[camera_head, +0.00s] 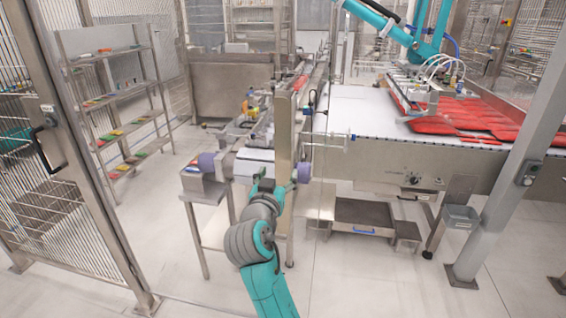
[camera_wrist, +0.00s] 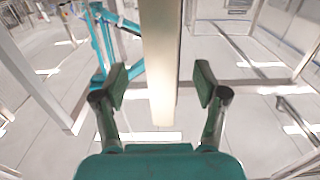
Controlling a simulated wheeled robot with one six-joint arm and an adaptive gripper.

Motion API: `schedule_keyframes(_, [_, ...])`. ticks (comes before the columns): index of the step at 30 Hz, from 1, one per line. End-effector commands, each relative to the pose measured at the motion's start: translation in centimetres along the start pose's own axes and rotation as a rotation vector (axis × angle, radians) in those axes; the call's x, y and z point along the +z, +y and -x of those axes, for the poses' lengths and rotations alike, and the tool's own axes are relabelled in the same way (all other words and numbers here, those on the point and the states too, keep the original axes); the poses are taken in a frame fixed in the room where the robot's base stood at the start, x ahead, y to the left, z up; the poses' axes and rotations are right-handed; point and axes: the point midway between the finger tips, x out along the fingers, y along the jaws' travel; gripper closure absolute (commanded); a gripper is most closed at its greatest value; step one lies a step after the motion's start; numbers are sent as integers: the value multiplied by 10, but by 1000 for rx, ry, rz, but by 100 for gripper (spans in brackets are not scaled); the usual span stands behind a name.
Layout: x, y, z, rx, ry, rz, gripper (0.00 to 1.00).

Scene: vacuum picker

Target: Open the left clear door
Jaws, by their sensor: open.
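No clear door stands out for certain. A faint see-through panel may be between the thin upright lines right of the metal post, but its edges are too faint to tell. My gripper (camera_head: 278,184) is low in front of the upright metal post (camera_head: 284,135) in the head view. In the wrist view my gripper (camera_wrist: 161,84) is open, with its two dark green pads apart. A pale upright bar (camera_wrist: 160,50) shows between the pads, with a gap on each side. I cannot tell how far ahead of the pads it is.
A mesh gate with a black handle (camera_head: 45,147) stands at the left, before a shelf rack (camera_head: 112,55). A conveyor (camera_head: 350,105) with red packs (camera_head: 440,122) is at the right, under a teal robot arm (camera_head: 390,25). A grey post (camera_head: 510,165) stands in front. Floor is clear at front left.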

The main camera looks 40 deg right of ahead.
Motion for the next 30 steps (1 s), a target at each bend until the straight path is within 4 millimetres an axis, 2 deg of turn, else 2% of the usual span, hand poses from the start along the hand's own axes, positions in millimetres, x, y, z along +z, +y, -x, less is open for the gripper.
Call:
schedule_keyframes(1, [0,1,-11,3,-1,1,28])
schedule_keyframes(6, [0,0,-40,1,0,1,28])
schedule_keyframes(12, [0,0,-62,-1,0,0,28])
schedule_keyframes(17, [0,0,-70,-1,0,0,28])
schedule_keyframes(25, [0,0,-70,-2,0,0,28])
schedule_keyframes(30, [0,0,-70,-2,0,0,71])
